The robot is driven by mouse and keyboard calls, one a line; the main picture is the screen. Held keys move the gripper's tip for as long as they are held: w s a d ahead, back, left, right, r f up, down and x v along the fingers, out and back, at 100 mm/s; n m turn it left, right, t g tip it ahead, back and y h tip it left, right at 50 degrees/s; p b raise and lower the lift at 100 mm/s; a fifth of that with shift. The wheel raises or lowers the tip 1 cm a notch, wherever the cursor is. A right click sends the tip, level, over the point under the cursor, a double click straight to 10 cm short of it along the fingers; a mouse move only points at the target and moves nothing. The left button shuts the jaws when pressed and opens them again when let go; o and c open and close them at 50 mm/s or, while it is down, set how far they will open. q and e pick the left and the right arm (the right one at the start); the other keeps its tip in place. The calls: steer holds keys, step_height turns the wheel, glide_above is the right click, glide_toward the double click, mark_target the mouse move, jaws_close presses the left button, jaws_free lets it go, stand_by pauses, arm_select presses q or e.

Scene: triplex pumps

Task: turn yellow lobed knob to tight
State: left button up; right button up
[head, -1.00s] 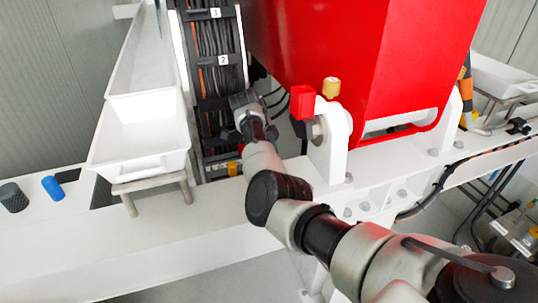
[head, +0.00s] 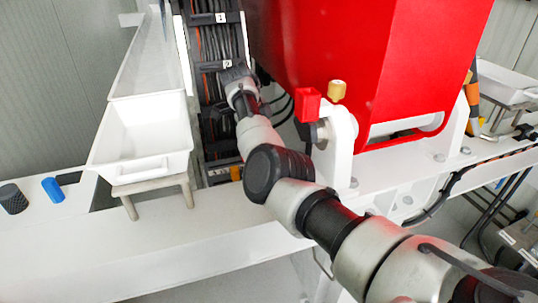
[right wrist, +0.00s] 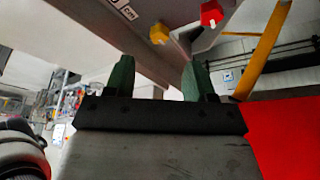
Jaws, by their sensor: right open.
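A yellow knob-like part (right wrist: 159,34) shows at the top of the right wrist view, ahead of my right gripper (right wrist: 159,78). Its lobes are too small to make out. A brass-yellow cap (head: 337,90) stands by the pump's white bracket in the head view; I cannot tell if it is the same part. My right gripper's two green fingers are apart, with nothing between them, and do not touch the yellow part. In the head view my right arm reaches up to the cable chain, and its fingers cannot be made out. My left gripper is out of view.
A red block (head: 307,104) sits beside the brass-yellow cap, below the big red housing (head: 320,40). A red part (right wrist: 211,13) is right of the yellow one. A black cable chain (head: 208,100) and white trays (head: 140,165) are on the left. A yellow bar (right wrist: 262,50) slants at right.

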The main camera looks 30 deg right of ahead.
steer(key=shift+v, duration=1.55)
